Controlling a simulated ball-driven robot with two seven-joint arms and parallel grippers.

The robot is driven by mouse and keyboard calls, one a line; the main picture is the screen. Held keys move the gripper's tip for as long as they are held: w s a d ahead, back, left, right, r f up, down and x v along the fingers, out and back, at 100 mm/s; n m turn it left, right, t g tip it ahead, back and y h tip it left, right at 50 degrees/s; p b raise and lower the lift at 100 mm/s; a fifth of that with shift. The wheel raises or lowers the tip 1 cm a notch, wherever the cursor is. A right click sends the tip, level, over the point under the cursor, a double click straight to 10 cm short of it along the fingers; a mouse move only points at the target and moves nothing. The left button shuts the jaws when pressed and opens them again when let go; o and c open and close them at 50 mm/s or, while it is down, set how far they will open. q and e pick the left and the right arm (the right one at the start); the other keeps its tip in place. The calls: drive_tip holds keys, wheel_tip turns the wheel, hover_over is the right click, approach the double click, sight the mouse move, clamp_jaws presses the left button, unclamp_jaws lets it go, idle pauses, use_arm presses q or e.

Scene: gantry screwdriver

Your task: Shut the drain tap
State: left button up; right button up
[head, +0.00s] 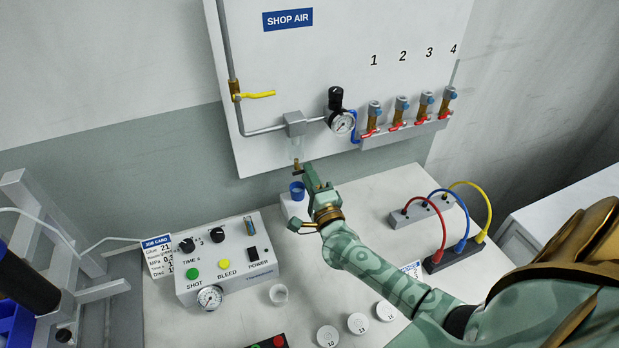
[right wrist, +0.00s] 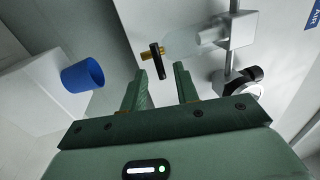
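The drain tap (right wrist: 157,60) is a small brass fitting with a black bar handle under the clear filter bowl (head: 297,146) on the wall panel. In the right wrist view the handle lies crosswise to the brass stem. My right gripper (right wrist: 160,70) is open, its two fingers apart and empty. In the picture the handle's near end shows between the fingertips, closer to the left finger; I cannot tell whether they touch. In the head view my right gripper (head: 309,174) is just below and right of the tap, hiding part of it. My left gripper is not in view.
A blue cup (head: 297,190) on a white block stands below the tap; it also shows in the right wrist view (right wrist: 83,74). A gauge (head: 342,123) and several red-handled valves (head: 397,126) are to the right. A dispenser box (head: 225,262) stands on the bench at left.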

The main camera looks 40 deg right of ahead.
drive_tip(key=p+v, duration=0.1)
drive_tip(key=v, duration=1.5)
drive_tip(key=shift+s, duration=0.15)
drive_tip(key=shift+a+f, duration=0.1)
